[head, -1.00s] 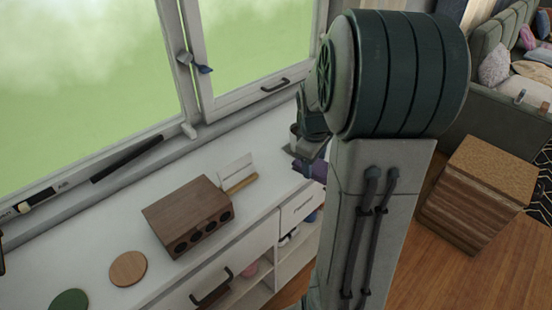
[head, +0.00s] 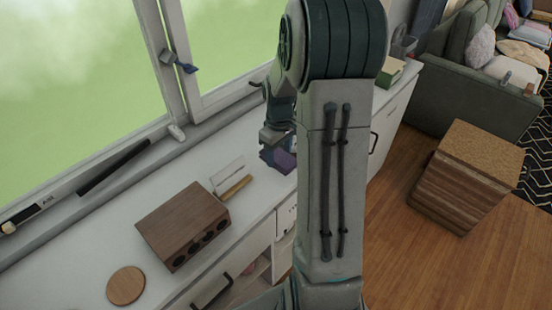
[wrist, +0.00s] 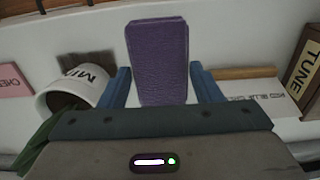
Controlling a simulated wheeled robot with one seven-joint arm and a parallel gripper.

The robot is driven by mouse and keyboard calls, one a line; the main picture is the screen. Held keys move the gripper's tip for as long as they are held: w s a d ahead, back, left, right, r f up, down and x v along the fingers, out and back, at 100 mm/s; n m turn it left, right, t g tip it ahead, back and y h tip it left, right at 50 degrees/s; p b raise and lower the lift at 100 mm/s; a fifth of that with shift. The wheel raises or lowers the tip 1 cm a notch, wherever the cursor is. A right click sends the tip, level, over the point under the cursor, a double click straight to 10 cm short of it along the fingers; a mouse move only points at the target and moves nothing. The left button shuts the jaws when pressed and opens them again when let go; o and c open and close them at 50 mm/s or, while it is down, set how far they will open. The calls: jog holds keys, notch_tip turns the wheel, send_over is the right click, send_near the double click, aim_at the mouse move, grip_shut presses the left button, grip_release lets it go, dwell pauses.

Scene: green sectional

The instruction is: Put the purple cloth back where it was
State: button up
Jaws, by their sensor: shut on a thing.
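The purple cloth (head: 279,159) is a small folded piece. In the head view it hangs below my gripper (head: 276,140), over the white counter (head: 228,158) by the window, with my arm hiding part of the area to its right. In the wrist view the folded cloth (wrist: 160,58) stands out between the two blue fingers of my gripper (wrist: 163,88), which is shut on it. I cannot tell whether the cloth touches the counter.
A brown wooden box with round holes (head: 184,226) and a round wooden disc (head: 126,286) lie left on the counter. A white card on a wooden holder (head: 232,180) is near the cloth. The wrist view shows a white pot (wrist: 80,85) left and a "TUNE" box (wrist: 303,72) right.

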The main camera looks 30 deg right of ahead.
aim_at(276, 155)
jog(key=shift+w+a+f, duration=0.2)
jog(key=shift+w+f, duration=0.15)
jog(key=shift+w, duration=0.15)
jog(key=shift+f+p, duration=0.55)
jog(key=shift+f, duration=1.4)
jog(key=o, duration=0.9)
